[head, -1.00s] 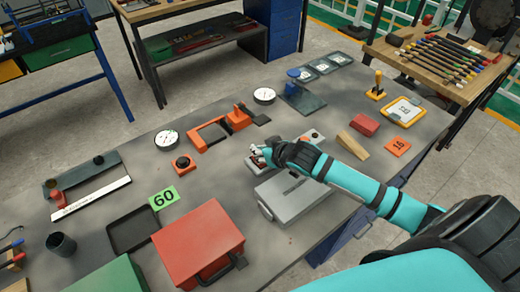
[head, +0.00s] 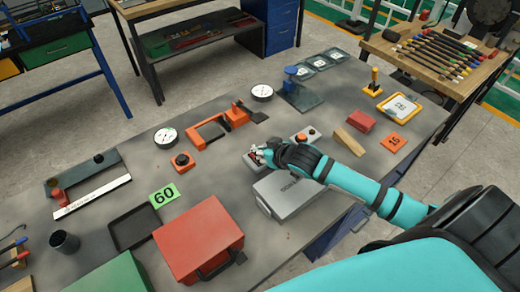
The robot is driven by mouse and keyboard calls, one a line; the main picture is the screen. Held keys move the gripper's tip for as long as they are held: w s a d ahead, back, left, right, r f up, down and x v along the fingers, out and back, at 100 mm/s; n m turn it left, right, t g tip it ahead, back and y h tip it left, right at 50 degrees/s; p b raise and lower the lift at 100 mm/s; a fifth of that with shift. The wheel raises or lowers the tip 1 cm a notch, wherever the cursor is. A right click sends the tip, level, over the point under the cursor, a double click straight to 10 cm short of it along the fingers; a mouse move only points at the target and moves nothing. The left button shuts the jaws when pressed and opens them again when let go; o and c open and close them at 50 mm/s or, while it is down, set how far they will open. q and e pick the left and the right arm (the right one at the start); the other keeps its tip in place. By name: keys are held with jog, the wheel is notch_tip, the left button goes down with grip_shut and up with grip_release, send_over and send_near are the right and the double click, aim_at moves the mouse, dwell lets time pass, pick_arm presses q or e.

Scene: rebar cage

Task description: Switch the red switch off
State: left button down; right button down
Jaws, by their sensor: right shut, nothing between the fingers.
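A small grey switch box (head: 249,168) lies on the grey table, left of the grey case. A little red (head: 252,157) shows on its top, which I take for the red switch. My right gripper (head: 257,153) is shut and empty, with its fingertips right at the red part. The fingers partly cover the switch, so its position and any contact are hard to tell. My left gripper is not in view.
The grey case (head: 290,195) lies under my right forearm. A grey box with a red button (head: 313,132) is behind it. A red box (head: 198,238) stands nearer, and an orange button box (head: 183,161) is to the left. The table between them is clear.

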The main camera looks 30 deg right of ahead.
jog(key=r+p, duration=0.4)
jog(key=p, duration=0.1)
jog(key=shift+w+r, duration=0.3)
jog(key=shift+s+r+b, duration=0.2)
jog(key=shift+s+b, duration=0.3)
jog(key=shift+s, duration=0.1)
jog(key=s+r+b, duration=0.1)
jog(key=s+r, duration=0.4)
jog(key=r, duration=0.1)
jog(key=shift+d+r, duration=0.35)
jog(key=shift+r, duration=0.05)
jog(key=shift+d, duration=0.1)
jog(key=shift+s, duration=0.1)
